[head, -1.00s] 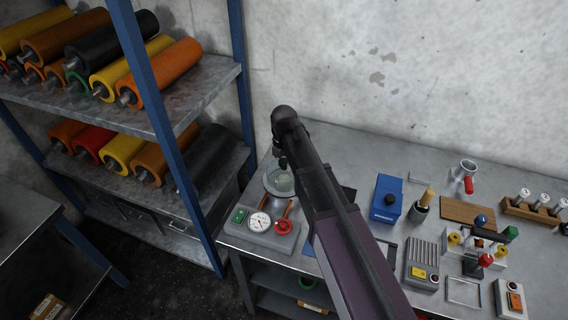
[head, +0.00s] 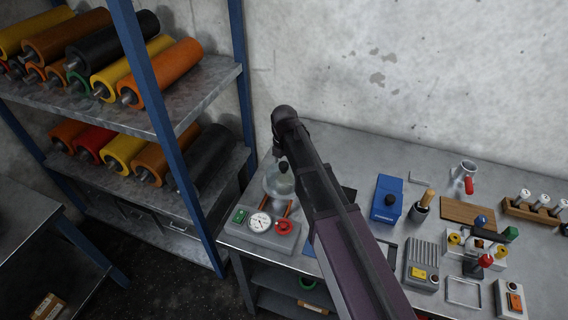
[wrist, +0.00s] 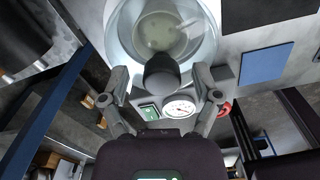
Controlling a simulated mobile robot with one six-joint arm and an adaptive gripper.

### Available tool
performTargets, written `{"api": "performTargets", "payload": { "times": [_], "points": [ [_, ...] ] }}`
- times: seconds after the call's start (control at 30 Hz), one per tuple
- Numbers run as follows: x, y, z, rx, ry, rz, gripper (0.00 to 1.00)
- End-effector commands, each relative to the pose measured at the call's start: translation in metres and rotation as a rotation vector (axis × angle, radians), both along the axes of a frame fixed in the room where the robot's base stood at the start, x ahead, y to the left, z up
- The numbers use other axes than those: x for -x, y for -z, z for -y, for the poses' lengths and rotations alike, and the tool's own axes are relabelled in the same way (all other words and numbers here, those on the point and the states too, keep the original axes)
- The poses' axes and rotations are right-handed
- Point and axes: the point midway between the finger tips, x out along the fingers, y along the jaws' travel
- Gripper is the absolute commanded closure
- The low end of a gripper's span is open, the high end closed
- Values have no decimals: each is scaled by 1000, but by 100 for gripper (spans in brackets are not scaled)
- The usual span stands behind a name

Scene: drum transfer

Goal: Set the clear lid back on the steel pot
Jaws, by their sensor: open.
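The clear lid (head: 273,188) with its dark knob (head: 283,168) is over the steel pot, behind the gauge panel in the head view. In the wrist view the round lid (wrist: 122,35) fills the top middle, and its knob (wrist: 162,78) points toward the camera. The steel pot (wrist: 160,33) shows through the lid; I cannot tell whether the rim sits flush all round. My gripper (wrist: 162,74) is open, with one finger on each side of the knob and a gap to each. In the head view my arm hides most of the gripper.
A grey panel with a dial gauge (head: 259,222), a green switch and a red knob (head: 284,228) stands just in front of the pot. A blue box (head: 387,198) and several small fixtures stand to the right. A roller shelf (head: 190,90) is at left.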

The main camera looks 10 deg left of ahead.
Motion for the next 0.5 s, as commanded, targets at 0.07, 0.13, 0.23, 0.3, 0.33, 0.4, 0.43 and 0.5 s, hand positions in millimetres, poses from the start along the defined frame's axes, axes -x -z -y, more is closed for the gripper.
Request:
{"api": "performTargets", "payload": {
  "times": [0.07, 0.13, 0.23, 0.3, 0.33, 0.4, 0.43, 0.5],
  "points": [
    [0, -6, 0, 0, 1, 0, 19],
    [0, -11, 0, 0, 1, 0, 19],
    [0, -19, 0, 0, 1, 0, 19],
    [0, -25, 0, 0, 1, 0, 19],
    [0, -27, 0, 0, 1, 0, 19],
    [0, -34, 0, 0, 1, 0, 19],
    [0, -36, 0, 0, 1, 0, 19],
    [0, -42, 0, 0, 1, 0, 19]
  ]
}}
